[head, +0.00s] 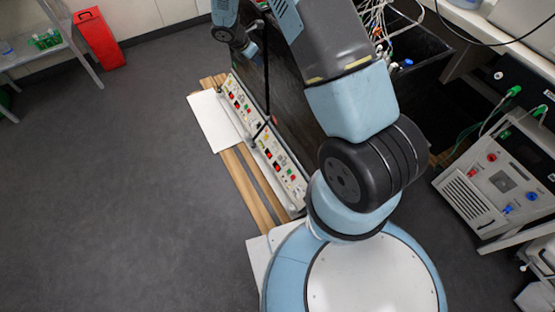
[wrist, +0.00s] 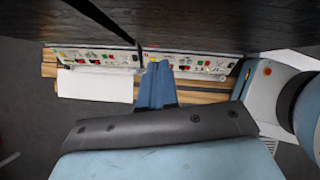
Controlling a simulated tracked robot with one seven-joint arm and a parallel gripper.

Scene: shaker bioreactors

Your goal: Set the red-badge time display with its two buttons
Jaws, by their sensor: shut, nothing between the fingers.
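Two white control panels with red, green and black buttons run along the bench's lower edge. The upper panel (head: 242,104) and the lower panel (head: 281,168) show in the head view. In the wrist view they are the left panel (wrist: 97,57) and the right panel (wrist: 203,66). The red-badge display and its two buttons are too small to pick out. My gripper (wrist: 158,66) is shut and empty, its blue fingers pointing at the panel strip near the gap between panels. Contact cannot be judged. The fingers hide a little of the strip.
A white sheet (head: 214,121) lies on the wooden slats (head: 252,185) beside the panels. A dark wall (wrist: 190,25) rises behind them. A black bin with cables (head: 425,45) and a grey instrument (head: 495,180) stand right. The floor (head: 110,190) at left is clear.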

